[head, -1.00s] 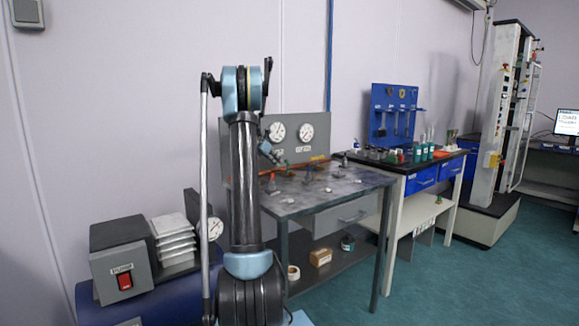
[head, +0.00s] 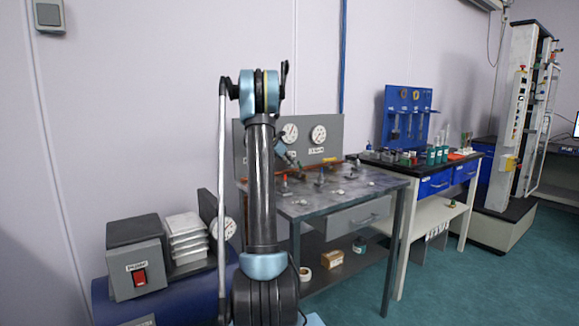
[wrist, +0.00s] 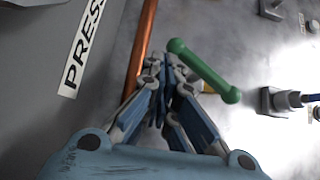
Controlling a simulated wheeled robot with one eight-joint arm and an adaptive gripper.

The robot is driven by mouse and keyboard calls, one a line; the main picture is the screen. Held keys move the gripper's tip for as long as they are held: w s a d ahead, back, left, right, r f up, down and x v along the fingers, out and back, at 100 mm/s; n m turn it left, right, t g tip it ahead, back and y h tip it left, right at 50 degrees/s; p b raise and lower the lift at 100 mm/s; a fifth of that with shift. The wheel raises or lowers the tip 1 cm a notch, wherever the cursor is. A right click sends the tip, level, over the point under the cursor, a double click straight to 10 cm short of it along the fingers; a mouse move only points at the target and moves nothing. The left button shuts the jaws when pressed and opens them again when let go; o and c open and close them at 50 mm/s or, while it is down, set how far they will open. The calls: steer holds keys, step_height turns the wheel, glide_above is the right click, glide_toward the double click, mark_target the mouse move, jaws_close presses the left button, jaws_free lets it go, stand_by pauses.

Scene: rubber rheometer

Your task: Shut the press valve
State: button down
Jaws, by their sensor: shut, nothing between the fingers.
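The press valve's green lever (wrist: 203,70) lies in the wrist view beside and partly above my gripper, slanting from upper left to lower right. A copper pipe (wrist: 146,40) runs behind it, near the PRESS label (wrist: 82,45) on the grey panel. My gripper (wrist: 166,92) is shut and empty, its fingertips close to the lever's upper-left end; I cannot tell whether they touch. A yellow part (wrist: 207,87) shows behind the lever. In the head view my arm hides part of the bench, and the green lever cannot be made out.
The grey bench (head: 375,186) carries a back panel with two gauges (head: 319,134) and several small fittings. A grey box with a red switch (head: 140,277) stands at left. A second bench with blue drawers (head: 434,184) stands at right. Green floor (head: 460,285) is clear at front right.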

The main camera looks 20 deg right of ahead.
steer(key=shift+s+a, duration=0.3)
steer(key=shift+s, duration=0.3)
steer(key=v, duration=1.2)
steer(key=shift+a, duration=0.1)
